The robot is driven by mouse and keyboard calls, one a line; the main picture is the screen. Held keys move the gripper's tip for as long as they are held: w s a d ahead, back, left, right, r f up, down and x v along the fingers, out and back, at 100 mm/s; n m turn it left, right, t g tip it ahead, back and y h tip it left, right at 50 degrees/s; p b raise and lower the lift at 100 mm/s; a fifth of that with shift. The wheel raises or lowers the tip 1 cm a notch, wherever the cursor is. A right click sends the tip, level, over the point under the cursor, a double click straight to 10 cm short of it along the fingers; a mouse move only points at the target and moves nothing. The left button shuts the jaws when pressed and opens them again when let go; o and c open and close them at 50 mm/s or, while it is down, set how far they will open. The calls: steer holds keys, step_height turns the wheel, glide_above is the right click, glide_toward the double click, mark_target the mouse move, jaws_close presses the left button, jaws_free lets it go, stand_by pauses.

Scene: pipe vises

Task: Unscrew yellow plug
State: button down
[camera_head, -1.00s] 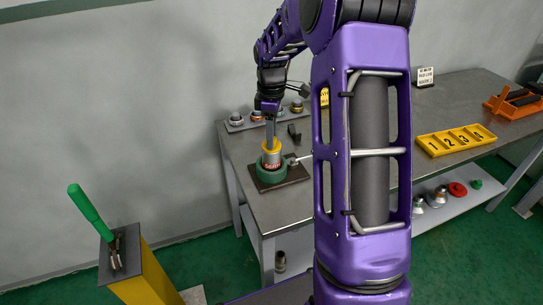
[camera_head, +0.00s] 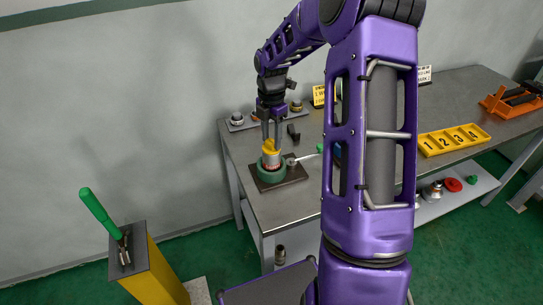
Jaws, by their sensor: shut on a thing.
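A vise handle (camera_head: 304,157) with a green knob sticks out to the right.
A tray with several plugs (camera_head: 238,120) stands at the table's back left. A yellow numbered tray (camera_head: 453,139) and an orange vise (camera_head: 512,101) are to the right. A yellow post (camera_head: 150,262) with a green-handled lever (camera_head: 97,213) stands at front left. My arm hides the table's middle.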

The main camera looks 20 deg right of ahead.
steer(key=n, duration=0.4)
steer(key=shift+c, duration=2.2)
jaws_free()
steer(key=shift+r, duration=0.1)
steer(key=shift+r, duration=1.05)
